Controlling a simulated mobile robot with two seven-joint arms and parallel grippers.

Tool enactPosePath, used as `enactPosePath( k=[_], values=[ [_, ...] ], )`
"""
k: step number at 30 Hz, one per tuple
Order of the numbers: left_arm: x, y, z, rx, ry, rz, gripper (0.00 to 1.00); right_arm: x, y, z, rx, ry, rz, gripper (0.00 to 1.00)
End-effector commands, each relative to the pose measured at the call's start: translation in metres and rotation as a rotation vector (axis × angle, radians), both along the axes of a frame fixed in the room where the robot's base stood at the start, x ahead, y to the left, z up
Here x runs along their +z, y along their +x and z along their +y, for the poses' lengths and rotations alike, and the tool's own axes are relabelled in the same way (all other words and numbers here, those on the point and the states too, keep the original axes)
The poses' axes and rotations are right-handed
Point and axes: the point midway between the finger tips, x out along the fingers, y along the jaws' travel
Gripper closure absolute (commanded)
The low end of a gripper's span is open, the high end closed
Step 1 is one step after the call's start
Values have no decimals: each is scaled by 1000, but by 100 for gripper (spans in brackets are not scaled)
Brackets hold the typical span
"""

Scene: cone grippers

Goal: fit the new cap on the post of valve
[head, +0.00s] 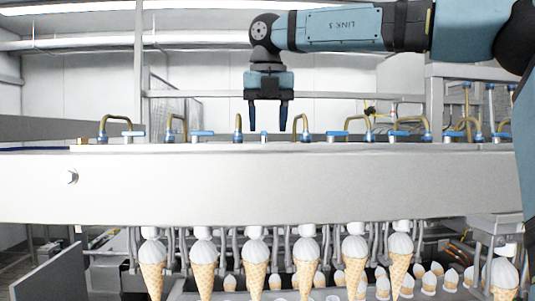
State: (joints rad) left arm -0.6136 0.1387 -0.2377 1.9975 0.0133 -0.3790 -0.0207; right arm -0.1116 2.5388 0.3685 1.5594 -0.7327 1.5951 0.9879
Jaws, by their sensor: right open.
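My right gripper (268,128) hangs fingers down above the long white machine housing, open, with nothing seen between its two dark fingers. A small valve post (264,136) stands on the housing top just below and between the fingertips, and it shows no wide blue lever like its neighbours. Valves with blue levers stand on both sides of it, one to the left (202,134) and one to the right (337,134). I cannot make out a separate new cap. My left gripper is not in view.
The white housing (270,188) spans the view. Bent brass pipes, one at left (103,124) and one at right (353,122), rise between the valves. Ice cream cones (256,266) stand in rows below. A grey rail runs behind.

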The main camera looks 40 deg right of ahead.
Motion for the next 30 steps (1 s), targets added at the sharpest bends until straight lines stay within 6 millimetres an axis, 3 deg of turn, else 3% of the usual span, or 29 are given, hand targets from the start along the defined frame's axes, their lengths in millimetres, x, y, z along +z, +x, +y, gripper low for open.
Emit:
enactPosePath(
  k=[3, 9, 30],
  values=[
    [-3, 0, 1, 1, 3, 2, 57, 20, -2, 2, -1, 0, -1, 50],
    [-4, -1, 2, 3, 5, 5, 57, 36, -4, 4, 0, 0, 0, 50],
    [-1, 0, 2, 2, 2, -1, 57, 38, -5, 4, 0, 0, 0, 50]
  ],
)
